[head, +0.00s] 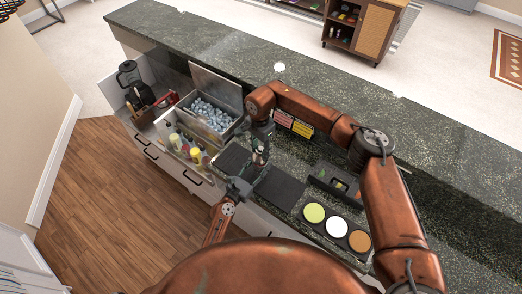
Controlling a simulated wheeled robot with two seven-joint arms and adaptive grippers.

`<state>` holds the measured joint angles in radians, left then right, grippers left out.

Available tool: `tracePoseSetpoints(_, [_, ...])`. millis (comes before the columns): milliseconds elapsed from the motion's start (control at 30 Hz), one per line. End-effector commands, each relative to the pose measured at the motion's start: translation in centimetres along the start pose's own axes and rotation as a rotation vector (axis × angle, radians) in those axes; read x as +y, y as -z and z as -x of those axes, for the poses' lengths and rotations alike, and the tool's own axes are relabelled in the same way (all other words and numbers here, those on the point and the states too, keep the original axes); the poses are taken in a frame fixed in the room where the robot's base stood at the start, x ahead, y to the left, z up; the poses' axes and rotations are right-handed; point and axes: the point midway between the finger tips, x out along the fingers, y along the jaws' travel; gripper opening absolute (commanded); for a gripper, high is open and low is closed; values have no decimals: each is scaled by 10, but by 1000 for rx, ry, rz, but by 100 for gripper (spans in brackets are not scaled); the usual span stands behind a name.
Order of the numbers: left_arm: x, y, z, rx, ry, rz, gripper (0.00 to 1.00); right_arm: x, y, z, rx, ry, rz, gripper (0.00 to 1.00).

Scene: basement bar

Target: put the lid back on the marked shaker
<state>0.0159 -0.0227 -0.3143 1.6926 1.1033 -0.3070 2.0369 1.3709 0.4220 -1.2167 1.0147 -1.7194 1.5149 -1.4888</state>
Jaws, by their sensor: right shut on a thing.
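My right gripper (262,136) points down over the bar's work counter. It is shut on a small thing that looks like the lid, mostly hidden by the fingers. Just below it is a small, shiny, upright shape (260,157) that looks like the shaker. I cannot make out its mark, or whether lid and shaker touch. My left gripper (240,189) is low and to the left of the shaker, close to the front edge of the counter. Its fingers are too small and dark to tell whether they are open.
A dark mat (280,188) lies right of the shaker. An open ice bin (211,112) and several bottles (186,147) stand left. A black caddy (335,183) and a tray with green, white and orange rounds (337,227) are right. A raised bar top (215,49) runs behind.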

Motion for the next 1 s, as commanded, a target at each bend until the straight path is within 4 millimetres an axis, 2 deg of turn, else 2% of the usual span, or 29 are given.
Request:
tracePoseSetpoints(900, [0,1,0,2,1,0,0,0,0,-12,0,1,1,10])
tracePoseSetpoints(933, [0,1,0,2,1,0,0,0,0,-12,0,1,1,36])
tracePoseSetpoints(1000, [0,1,0,2,1,0,0,0,0,-12,0,1,1,41])
